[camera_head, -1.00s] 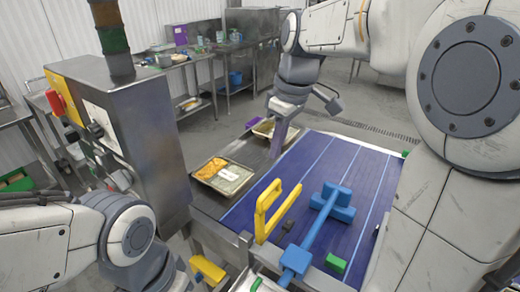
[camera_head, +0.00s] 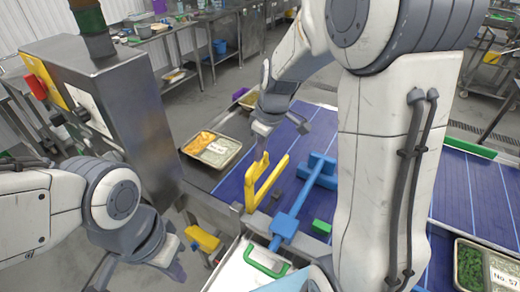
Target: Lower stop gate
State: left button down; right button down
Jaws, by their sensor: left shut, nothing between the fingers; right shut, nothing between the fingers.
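The stop gate appears to be the yellow frame (camera_head: 251,196) at the left edge of the blue conveyor belt (camera_head: 455,185). It stands raised, its long bars sloping up to the right. My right gripper (camera_head: 261,146) is shut and empty, pointing down close to the gate's upper end. I cannot tell whether it touches the gate. My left gripper (camera_head: 177,268) is low at the left, shut and empty, apart from the gate. Its fingertips are hard to make out.
A compartment tray (camera_head: 236,145) with orange and green food sits left of the belt, behind the gate. A blue T-shaped bar (camera_head: 290,218) and a green block (camera_head: 322,226) lie right of the gate. A steel cabinet (camera_head: 130,105) stands at left. Another tray (camera_head: 484,240) is at lower right.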

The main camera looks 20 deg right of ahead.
aim_at(260, 174)
jog(key=shift+f, duration=0.2)
notch_tip(260, 174, down, 7)
jog(key=b, duration=0.6)
jog(key=shift+s, duration=0.1)
